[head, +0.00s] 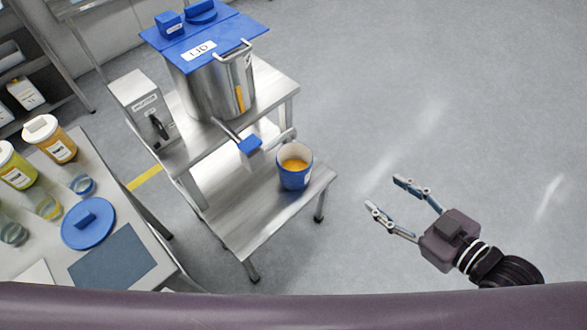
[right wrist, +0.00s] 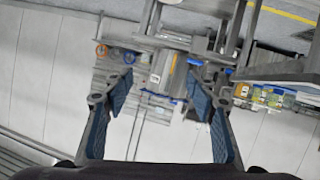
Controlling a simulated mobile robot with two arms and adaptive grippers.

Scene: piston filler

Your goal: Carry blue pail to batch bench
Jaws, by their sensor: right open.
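The blue pail (head: 295,172) stands upright on the low steel shelf (head: 245,218) of the filler stand, near its right end. It holds orange-yellow liquid and sits just right of the blue-tipped spout (head: 250,145). My right gripper (head: 383,191) is open and empty over the floor, right of the pail and apart from it, its fingers pointing towards the stand. In the right wrist view its two fingers (right wrist: 158,82) are spread with nothing between them. My left gripper is not in view. No label shows which surface is the batch bench.
A steel hopper (head: 208,95) with a blue lid (head: 205,40) stands on the upper level. A bench at left (head: 150,235) holds jars (head: 52,140), glasses, a round blue lid (head: 88,223) and a blue-grey mat (head: 112,258). The floor at right is clear.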

